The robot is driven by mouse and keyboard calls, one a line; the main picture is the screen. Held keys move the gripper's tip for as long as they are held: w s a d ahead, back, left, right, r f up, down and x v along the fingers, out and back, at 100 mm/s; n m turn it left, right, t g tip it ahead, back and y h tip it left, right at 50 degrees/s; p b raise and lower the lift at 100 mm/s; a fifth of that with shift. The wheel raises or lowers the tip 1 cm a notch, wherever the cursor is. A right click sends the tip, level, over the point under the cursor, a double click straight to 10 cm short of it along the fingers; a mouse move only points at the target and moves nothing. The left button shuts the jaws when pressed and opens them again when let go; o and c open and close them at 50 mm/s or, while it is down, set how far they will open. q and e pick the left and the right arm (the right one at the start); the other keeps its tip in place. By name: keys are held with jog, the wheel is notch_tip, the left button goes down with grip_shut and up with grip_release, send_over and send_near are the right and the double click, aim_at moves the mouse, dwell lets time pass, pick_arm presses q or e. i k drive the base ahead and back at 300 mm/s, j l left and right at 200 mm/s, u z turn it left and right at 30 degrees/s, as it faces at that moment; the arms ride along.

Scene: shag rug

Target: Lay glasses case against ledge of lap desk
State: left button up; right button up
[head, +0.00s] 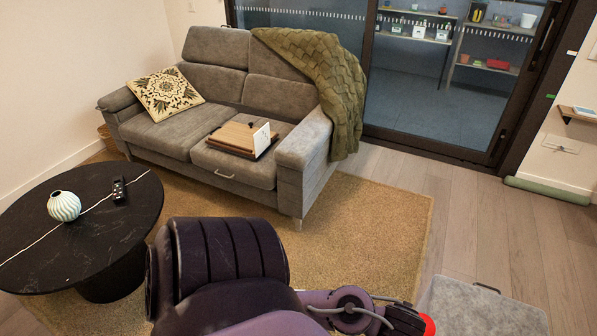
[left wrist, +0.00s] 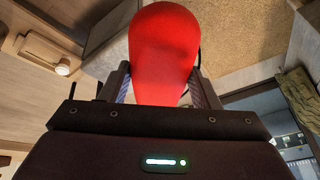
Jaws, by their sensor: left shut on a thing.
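The glasses case is a smooth, red, rounded shape held between the fingers of my left gripper (left wrist: 163,92) in the left wrist view, where the case (left wrist: 163,45) fills the upper middle. In the head view only a bit of the red case (head: 429,324) shows at the bottom edge, beside my dark left gripper (head: 407,318). The wooden lap desk (head: 233,137) lies on the right seat of the grey sofa, far from the gripper. A white upright panel (head: 261,139) stands at its right side. I cannot make out the ledge clearly. My right gripper is not in view.
The grey sofa (head: 205,112) has a patterned cushion (head: 165,93) and a green throw (head: 338,95). A black round table (head: 95,240) with a vase (head: 64,206) and remote (head: 119,190) stands left. A grey upholstered block (head: 480,308) is lower right. Rug (head: 375,215) and floor between are clear.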

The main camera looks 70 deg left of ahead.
aim_at(234, 141)
jog(key=i+j+u, duration=0.1)
jog(key=j+u, duration=0.3)
jog(key=i+j+u, duration=0.2)
jog(key=j+u, duration=0.2)
jog(key=i+j+u, duration=0.2)
jog(key=j+u, duration=0.2)
jog(key=i+j+u, duration=0.1)
jog(key=i+j, duration=0.55)
jog(key=i+j+u, duration=0.15)
jog(key=i+j, duration=0.5)
jog(key=i+j+u, duration=0.1)
jog(key=i+j, duration=0.45)
jog(key=i, duration=0.15)
